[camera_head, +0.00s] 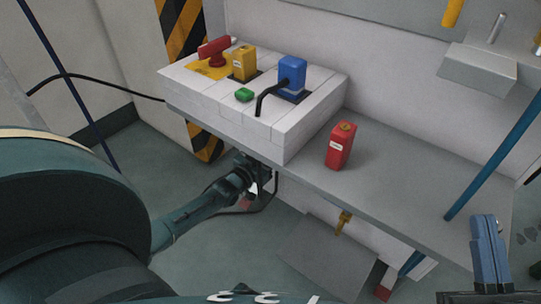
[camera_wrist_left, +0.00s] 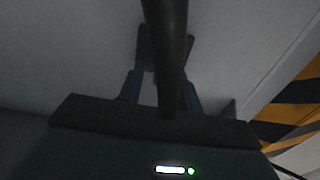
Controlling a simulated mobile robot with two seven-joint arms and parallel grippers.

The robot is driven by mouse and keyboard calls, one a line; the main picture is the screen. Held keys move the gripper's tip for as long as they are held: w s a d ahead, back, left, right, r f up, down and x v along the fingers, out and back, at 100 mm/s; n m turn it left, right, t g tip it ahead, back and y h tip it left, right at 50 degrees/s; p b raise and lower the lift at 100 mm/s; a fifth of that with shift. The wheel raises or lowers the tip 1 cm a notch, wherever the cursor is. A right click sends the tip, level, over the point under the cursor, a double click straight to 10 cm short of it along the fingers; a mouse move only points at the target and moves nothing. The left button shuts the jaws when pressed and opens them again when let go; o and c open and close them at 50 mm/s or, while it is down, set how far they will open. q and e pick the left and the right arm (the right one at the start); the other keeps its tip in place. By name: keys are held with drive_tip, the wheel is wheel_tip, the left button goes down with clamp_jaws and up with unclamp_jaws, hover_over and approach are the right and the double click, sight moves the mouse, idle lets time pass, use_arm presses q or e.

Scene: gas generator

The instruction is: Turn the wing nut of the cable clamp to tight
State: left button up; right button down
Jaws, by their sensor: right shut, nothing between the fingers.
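I cannot make out the cable clamp or its wing nut in either view. My left gripper (camera_head: 258,172) is at the front face of the white box, low down under its edge, and is small and partly hidden in the head view. In the left wrist view its blue fingers (camera_wrist_left: 162,45) flank a thick dark rod or cable (camera_wrist_left: 165,60) that crosses in front of them; whether they grip anything is unclear. A thin dark cable loops below that gripper. My right gripper (camera_head: 485,217) is at the lower right, shut and empty, fingers pointing up, away from the box.
The white box (camera_head: 300,130) carries a red handle (camera_head: 214,51), a yellow block (camera_head: 244,63), a green button (camera_head: 244,95) and a blue block (camera_head: 292,72) with a black lever. A red canister (camera_head: 340,146) stands on the grey shelf (camera_head: 400,190). A black cable (camera_head: 110,84) runs in from the left.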

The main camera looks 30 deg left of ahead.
use_arm(q)
drive_tip(key=shift+w, duration=0.3)
use_arm(e)
drive_tip(key=shift+r, duration=0.2)
use_arm(q)
drive_tip(key=shift+c, duration=0.5)
clamp_jaws()
